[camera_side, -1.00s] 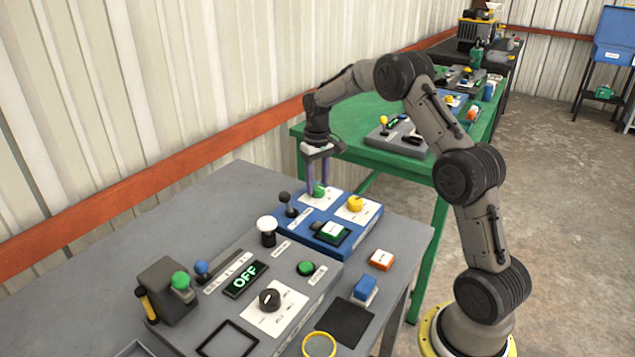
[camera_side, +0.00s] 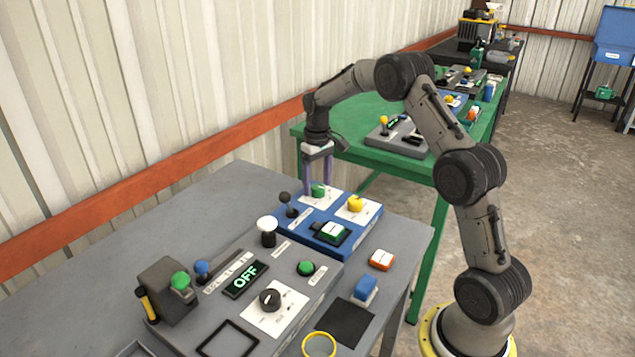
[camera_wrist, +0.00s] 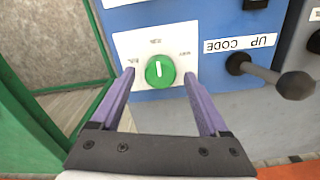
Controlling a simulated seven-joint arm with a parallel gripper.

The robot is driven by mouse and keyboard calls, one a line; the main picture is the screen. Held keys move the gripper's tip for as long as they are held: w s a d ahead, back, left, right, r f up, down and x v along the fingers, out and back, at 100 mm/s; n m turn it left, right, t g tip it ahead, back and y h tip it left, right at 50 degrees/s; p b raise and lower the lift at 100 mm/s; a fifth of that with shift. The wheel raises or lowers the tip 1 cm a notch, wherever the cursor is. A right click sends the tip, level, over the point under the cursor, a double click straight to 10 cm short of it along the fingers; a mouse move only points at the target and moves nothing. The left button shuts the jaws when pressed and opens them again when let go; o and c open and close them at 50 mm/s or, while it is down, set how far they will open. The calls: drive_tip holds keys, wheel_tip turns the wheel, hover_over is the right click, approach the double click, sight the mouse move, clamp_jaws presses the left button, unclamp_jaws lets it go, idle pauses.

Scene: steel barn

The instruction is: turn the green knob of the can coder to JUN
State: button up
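The green knob (camera_side: 319,190) sits on a white plate (camera_side: 330,198) on the blue can coder (camera_side: 297,232). In the wrist view the green knob (camera_wrist: 160,71) shows a white pointer line, nearly upright in the picture. The small labels around it on the plate (camera_wrist: 128,46) are too blurred and turned to read. My gripper (camera_side: 318,190) is over the knob, with its purple fingers pointing down. In the wrist view my gripper (camera_wrist: 160,78) is open, one finger on each side of the knob, with a gap on both sides. It holds nothing.
A black lever (camera_wrist: 275,77) stands beside the knob, near a "CODE UP" label. A grey panel (camera_side: 215,330) with an "OFF" display stands in front. A green table (camera_side: 365,150) is behind.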

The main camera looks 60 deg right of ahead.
sight(317, 186)
wheel_tip(317, 186, up, 14)
idle(0.7)
drive_tip(key=shift+f, duration=0.1)
